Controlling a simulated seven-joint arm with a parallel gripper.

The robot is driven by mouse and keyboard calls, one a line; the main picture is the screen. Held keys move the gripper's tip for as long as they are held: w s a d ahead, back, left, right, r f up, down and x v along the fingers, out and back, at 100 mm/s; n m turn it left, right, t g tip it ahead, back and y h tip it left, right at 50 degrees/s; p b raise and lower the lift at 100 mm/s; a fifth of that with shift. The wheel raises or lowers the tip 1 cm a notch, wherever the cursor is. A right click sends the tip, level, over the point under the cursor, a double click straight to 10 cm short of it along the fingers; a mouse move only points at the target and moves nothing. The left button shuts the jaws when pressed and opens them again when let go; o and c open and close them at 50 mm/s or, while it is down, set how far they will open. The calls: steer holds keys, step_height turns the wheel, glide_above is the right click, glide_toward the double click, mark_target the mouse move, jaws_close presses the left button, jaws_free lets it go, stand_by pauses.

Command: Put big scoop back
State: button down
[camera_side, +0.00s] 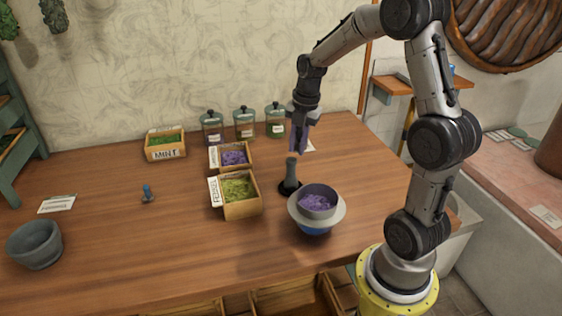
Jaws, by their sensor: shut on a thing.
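My gripper (298,147) points down over the middle right of the wooden table. Its fingers are shut on the top of what looks like the big scoop (292,174), an upright grey piece with a tan upper end. The lower end of the scoop is at a dark round base (288,188) on the table. I cannot tell whether it rests in this base or just above it. The grip itself is small and partly hidden by the fingers.
A bowl of purple bits (317,203) stands close in front. Left are a fennel box (238,194) and a lavender-coloured box (233,157). Lidded jars (244,123) and a mint box (165,145) stand behind.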

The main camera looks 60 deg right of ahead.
steer(key=w+d+f, duration=0.1)
steer(key=w+f, duration=0.1)
steer(key=w+d+f, duration=0.1)
steer(key=w+f, duration=0.1)
steer(key=w, duration=0.1)
steer(key=w+d+f, duration=0.2)
steer(key=f, duration=0.1)
steer(key=shift+w+f, duration=0.1)
steer(key=shift+w, duration=0.05)
steer(key=shift+w+d+f, duration=0.1)
steer(key=shift+w+f, duration=0.05)
steer(key=shift+f, duration=1.55)
steer(key=shift+f, duration=0.15)
steer(key=c, duration=0.8)
jaws_free()
